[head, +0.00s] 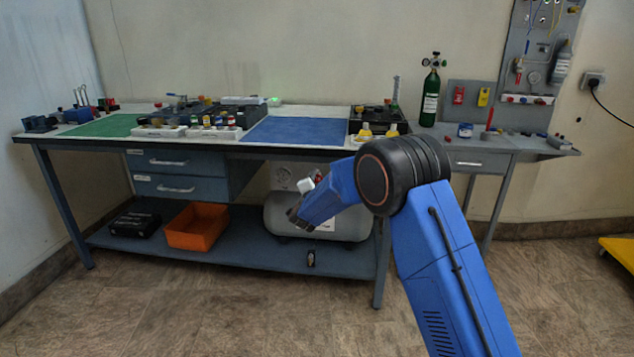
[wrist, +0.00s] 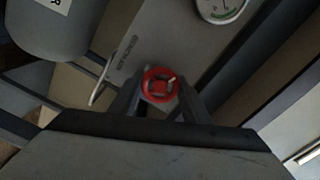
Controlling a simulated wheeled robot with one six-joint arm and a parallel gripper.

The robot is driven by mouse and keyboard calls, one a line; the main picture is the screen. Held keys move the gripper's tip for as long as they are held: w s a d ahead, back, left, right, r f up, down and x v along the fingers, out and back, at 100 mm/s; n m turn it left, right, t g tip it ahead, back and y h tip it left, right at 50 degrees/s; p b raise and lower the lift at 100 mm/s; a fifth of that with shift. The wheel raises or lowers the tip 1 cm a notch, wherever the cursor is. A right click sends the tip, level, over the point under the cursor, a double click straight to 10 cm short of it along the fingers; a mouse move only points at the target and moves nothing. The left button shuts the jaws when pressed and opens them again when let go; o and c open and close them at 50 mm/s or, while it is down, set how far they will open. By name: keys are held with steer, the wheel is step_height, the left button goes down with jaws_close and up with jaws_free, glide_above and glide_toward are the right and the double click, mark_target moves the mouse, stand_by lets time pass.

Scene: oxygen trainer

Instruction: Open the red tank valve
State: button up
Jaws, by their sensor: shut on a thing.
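The red tank valve (wrist: 160,85) is a small red handwheel, seen in the middle of the wrist view. My gripper (wrist: 158,98) is shut on it, with one finger on each side of the wheel. The tank also shows at the top left of the wrist view (wrist: 45,30).
The bench top (head: 300,142) overhangs the shelf. An orange bin (head: 197,226) and a black case (head: 135,224) stand to the left on the lower shelf (head: 235,258). The floor in front is clear.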

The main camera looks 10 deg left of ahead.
steer(key=n, duration=0.7)
steer(key=shift+f, duration=0.1)
steer(key=n, duration=0.6)
steer(key=shift+a+n, duration=0.1)
steer(key=shift+n, duration=0.3)
steer(key=n, duration=0.4)
steer(key=shift+f+n, duration=0.1)
steer(key=shift+n, duration=2)
steer(key=o, duration=1)
steer(key=shift+o, duration=0.2)
